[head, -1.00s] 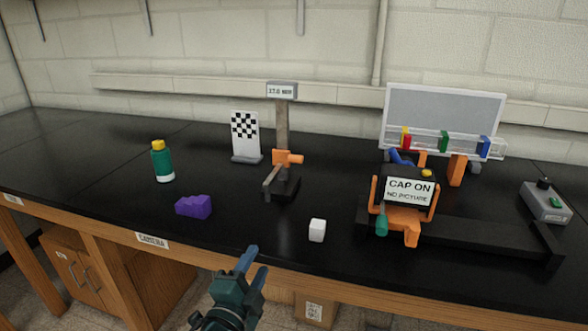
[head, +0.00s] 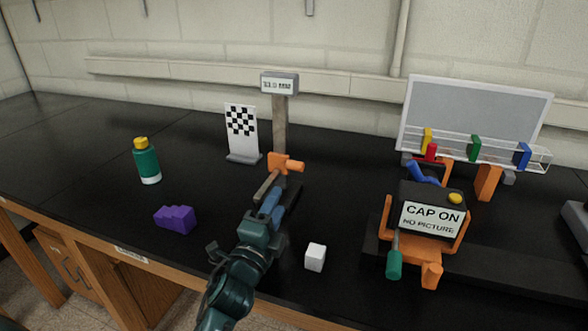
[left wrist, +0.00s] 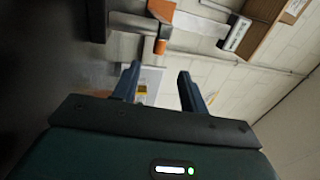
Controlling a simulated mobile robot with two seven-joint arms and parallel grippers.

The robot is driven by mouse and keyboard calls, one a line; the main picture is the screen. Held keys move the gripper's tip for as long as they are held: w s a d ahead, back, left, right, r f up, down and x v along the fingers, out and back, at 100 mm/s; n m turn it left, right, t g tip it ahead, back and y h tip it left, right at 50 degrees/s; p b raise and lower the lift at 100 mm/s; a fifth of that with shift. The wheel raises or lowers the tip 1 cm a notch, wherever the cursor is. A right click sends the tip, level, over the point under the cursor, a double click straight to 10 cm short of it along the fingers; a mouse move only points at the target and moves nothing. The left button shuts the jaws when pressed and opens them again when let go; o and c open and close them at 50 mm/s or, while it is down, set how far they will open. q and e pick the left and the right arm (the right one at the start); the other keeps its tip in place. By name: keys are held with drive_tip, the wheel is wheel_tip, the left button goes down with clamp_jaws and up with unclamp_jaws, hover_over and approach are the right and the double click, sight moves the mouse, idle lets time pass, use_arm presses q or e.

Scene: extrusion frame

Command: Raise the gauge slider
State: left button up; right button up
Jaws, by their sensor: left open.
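The height gauge has a grey upright post (head: 279,125) with a small display (head: 279,84) on top and a dark base. Its orange slider (head: 279,162), with a knob sticking out to the right and a grey arm to the lower left, sits low on the post. My left gripper (head: 270,202) is open and empty, just in front of and below the slider, partly hiding the base. In the left wrist view the open fingers (left wrist: 160,80) are apart, with the orange slider (left wrist: 162,9) beyond them near the top. My right gripper is not in view.
A white cube (head: 315,257) lies right of my left arm, and a purple block (head: 175,219) lies left. A green bottle (head: 147,162) and checkered board (head: 241,130) stand farther left. The capped camera rig (head: 432,215) occupies the right.

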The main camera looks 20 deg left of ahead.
sight(294, 169)
use_arm(q)
drive_tip(key=w, duration=0.3)
drive_tip(key=w+r, duration=0.1)
drive_tip(key=w, duration=0.3)
drive_tip(key=w+r+p, duration=0.1)
drive_tip(key=w, duration=0.2)
drive_tip(key=shift+w+d, duration=0.2)
drive_tip(key=shift+w, duration=0.15)
drive_tip(key=shift+c, duration=0.4)
clamp_jaws()
